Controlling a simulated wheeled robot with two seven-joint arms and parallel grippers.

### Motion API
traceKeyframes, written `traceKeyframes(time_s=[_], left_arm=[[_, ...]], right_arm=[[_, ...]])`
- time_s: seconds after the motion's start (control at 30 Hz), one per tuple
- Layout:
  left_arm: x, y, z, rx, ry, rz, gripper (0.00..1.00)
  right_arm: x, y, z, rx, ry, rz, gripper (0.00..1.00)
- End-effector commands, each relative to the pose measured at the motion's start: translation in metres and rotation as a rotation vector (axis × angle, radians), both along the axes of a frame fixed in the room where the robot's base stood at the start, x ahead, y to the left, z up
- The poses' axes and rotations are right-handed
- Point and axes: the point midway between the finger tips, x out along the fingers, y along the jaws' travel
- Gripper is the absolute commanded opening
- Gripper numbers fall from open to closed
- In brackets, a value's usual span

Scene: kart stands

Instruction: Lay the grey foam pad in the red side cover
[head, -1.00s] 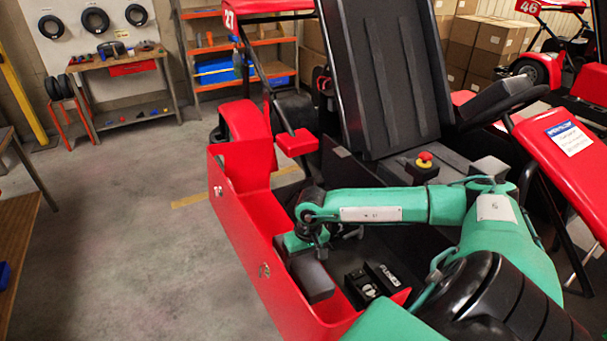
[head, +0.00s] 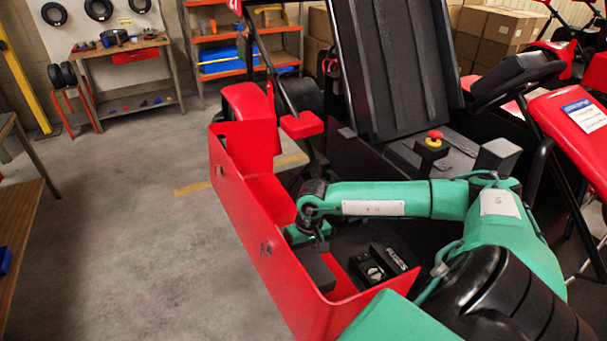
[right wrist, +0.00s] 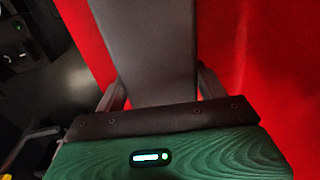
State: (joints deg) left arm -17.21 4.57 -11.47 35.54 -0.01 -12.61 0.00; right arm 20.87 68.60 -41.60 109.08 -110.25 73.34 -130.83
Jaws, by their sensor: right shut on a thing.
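The red side cover (head: 250,205) is a long red shell along the kart's near side, with a tall outer wall and raised far end. My right gripper (head: 308,248) reaches down behind that wall and is shut on the dark grey foam pad (head: 318,270). The pad's lower part is hidden by the wall, so I cannot tell whether it touches the cover. In the right wrist view the pad (right wrist: 155,45) extends away between both fingers (right wrist: 160,92), with the red cover (right wrist: 265,50) on both sides. My left gripper is not in view.
A black box with fuses (head: 378,265) sits just right of the pad. A red emergency button (head: 434,136) stands by the black seat (head: 395,70). Open concrete floor (head: 130,250) lies left of the cover, with a wooden table (head: 25,225) at the left edge.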

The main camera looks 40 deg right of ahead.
Motion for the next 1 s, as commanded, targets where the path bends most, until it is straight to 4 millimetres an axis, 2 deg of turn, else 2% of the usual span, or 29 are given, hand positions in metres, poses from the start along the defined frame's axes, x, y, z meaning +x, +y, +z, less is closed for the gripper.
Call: traceKeyframes(time_s=[0.2, 0.23, 0.33, 0.63, 0.73, 0.87, 1.0], left_arm=[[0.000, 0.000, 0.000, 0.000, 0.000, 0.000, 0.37], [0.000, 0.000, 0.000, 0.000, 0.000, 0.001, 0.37], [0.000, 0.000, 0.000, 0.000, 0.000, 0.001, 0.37], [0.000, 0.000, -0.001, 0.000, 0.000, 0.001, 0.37], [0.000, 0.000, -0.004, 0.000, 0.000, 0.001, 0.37], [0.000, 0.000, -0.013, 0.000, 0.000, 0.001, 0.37], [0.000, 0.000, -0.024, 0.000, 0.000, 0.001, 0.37]], right_arm=[[0.000, 0.000, 0.000, 0.000, 0.000, 0.000, 0.50], [0.000, 0.000, 0.000, 0.000, 0.000, 0.000, 0.78], [0.000, 0.000, 0.000, 0.000, 0.000, 0.000, 0.97], [0.000, 0.000, 0.001, 0.000, 0.000, 0.000, 0.97], [0.000, -0.002, 0.006, -0.001, -0.002, 0.000, 0.97], [0.000, -0.005, 0.025, -0.003, -0.005, 0.001, 0.97], [-0.002, -0.009, 0.057, -0.004, -0.005, 0.000, 0.97]])
